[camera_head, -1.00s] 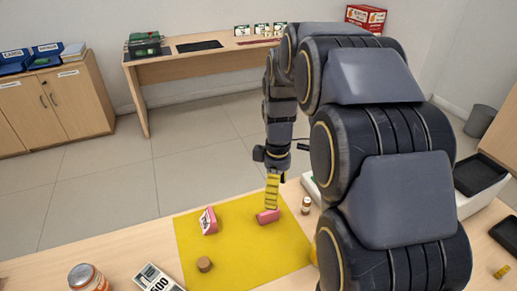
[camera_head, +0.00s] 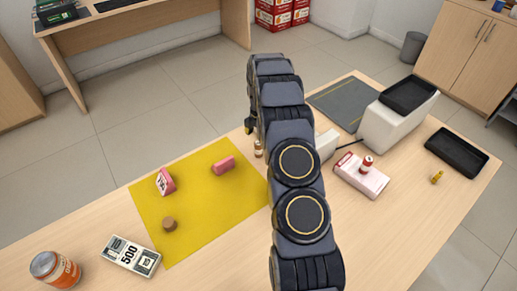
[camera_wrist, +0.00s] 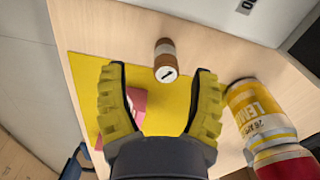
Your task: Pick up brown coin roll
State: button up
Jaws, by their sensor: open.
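The brown coin roll (camera_head: 258,150), a small upright cylinder with a pale band, stands by the upper right edge of the yellow mat, close beside my arm. In the wrist view the brown coin roll (camera_wrist: 165,62) stands just beyond the fingertips, near the middle of the gap. My gripper (camera_wrist: 160,88) is open, its yellow ribbed fingers spread and nothing held between them.
A pink block (camera_head: 223,165), a pink-and-white box (camera_head: 165,181) and a brown stub (camera_head: 169,224) lie on the yellow mat (camera_head: 205,225). A lemon can (camera_wrist: 258,110) stands close right of my gripper. A red roll (camera_head: 366,163) stands on a pale box.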

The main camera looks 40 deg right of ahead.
aim_at(259, 150)
jog(key=f, duration=0.5)
jog(key=shift+s+a+f, duration=0.1)
jog(key=shift+s+a, duration=0.15)
jog(key=shift+s, duration=0.15)
grip_shut()
